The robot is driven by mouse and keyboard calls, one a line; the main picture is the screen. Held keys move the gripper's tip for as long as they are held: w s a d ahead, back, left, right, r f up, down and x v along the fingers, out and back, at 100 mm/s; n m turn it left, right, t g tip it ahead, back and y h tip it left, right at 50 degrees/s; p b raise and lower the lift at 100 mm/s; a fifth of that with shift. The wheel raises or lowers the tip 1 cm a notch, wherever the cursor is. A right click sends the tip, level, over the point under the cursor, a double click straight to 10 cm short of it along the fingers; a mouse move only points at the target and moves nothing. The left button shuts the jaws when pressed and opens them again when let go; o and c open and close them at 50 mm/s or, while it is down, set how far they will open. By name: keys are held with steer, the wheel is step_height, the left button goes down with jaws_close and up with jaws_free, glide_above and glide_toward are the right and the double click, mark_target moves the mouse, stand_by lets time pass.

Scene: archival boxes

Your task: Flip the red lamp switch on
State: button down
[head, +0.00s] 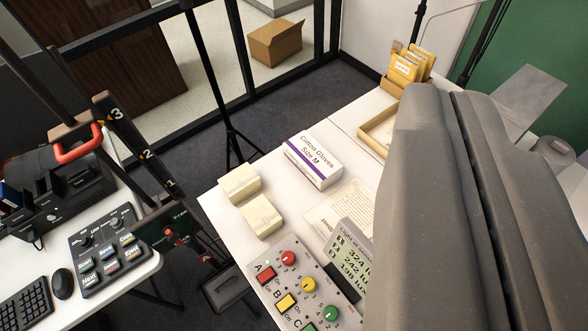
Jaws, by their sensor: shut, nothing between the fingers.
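A grey control panel (290,294) lies on the white table at the bottom of the head view, cut off by the lower edge. The red switch (266,274) is at its upper left, next to the letter A, with an "On" label beside it. I cannot tell which way it is tipped. A red knob (289,258) is just right of it. A yellow switch (286,302) and a partly cut-off green switch (309,327) follow below. My gripper (455,95) is large and grey at the right, its fingers shut and empty, apart from the red switch in the picture.
A light meter (352,255) with a lit display stands right of the panel. A black stand (230,115) rises beyond the table. Another desk (140,270) is at left.

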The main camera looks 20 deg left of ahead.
steer(key=w+a+f+n+g+y+b, duration=0.1)
steer(key=w+a+f+g, duration=0.1)
steer(key=w+f, duration=0.35)
steer(key=w+a+f+n+g+b, duration=0.2)
steer(key=a+f, duration=0.1)
steer(key=f, duration=0.6)
steer(key=n+g+h+b, duration=0.1)
steer(key=n+g+b, duration=0.6)
steer(key=g, duration=0.4)
glide_above(263, 277)
step_height(263, 277, down, 40)
steer(key=shift+f, duration=0.35)
steer(key=shift+f, duration=0.1)
step_height(263, 277, down, 14)
steer(key=shift+r+b, duration=0.1)
steer(key=shift+b, duration=1.1)
